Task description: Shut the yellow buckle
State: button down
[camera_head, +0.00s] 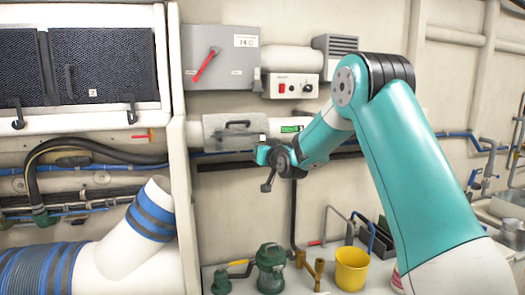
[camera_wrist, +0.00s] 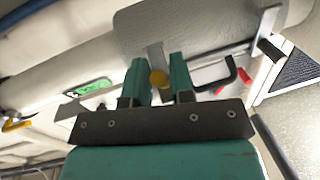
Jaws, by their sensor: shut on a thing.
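The yellow buckle (camera_wrist: 158,79) shows in the wrist view as a small rounded yellow piece at the foot of a grey metal strip (camera_wrist: 155,54). The strip lies against the grey rounded cover (camera_wrist: 215,25) of a canister on the wall. My gripper (camera_wrist: 158,68) has its two teal fingers on either side of the yellow piece and is shut on it. In the head view my gripper (camera_head: 263,156) is at the lower right of the grey cover (camera_head: 228,132), and the buckle is hidden there. I cannot tell the buckle's exact angle.
A black handle (camera_head: 239,123) is on the cover, and a green display (camera_head: 290,129) is to its right. A switch box (camera_head: 291,86) and a grey panel with a red lever (camera_head: 220,57) are above. A yellow bucket (camera_head: 352,268) and a green pump (camera_head: 270,267) stand below.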

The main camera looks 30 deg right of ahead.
aim_at(263, 138)
jog(key=shift+r, duration=0.15)
jog(key=r+g+p, duration=0.1)
jog(key=g+p, duration=0.1)
jog(key=p, duration=0.1)
jog(key=shift+w+r+y, duration=0.1)
jog(key=shift+r+y, duration=0.1)
jog(key=shift+y, duration=0.1)
jog(key=g+p, duration=0.1)
jog(key=p, duration=0.1)
jog(key=r+g+p, duration=0.1)
jog(key=g+p, duration=0.1)
jog(key=p, duration=0.1)
jog(key=shift+w+r+m+g+y+p, duration=0.3)
jog(key=shift+m, duration=0.1)
jog(key=shift+w+d+r+g+p, duration=0.1)
jog(key=shift+w+g+p, duration=0.1)
jog(key=shift+g+p, duration=0.45)
jog(key=shift+w+r+g+p, duration=0.1)
jog(key=shift+w+g+p, duration=0.05)
jog(key=shift+g+p, duration=0.45)
jog(key=shift+w+d+r+g+y+p, duration=0.1)
jog(key=shift+w+g+y+p, duration=0.15)
jog(key=shift+g, duration=0.4)
jog(key=shift+w+d+r+g+y+p, duration=0.1)
jog(key=shift+g+y+p, duration=0.2)
jog(key=shift+g, duration=0.3)
jog(key=c, duration=1.1)
grip_release()
jog(key=shift+w+a+f, duration=0.1)
jog(key=shift+a, duration=0.05)
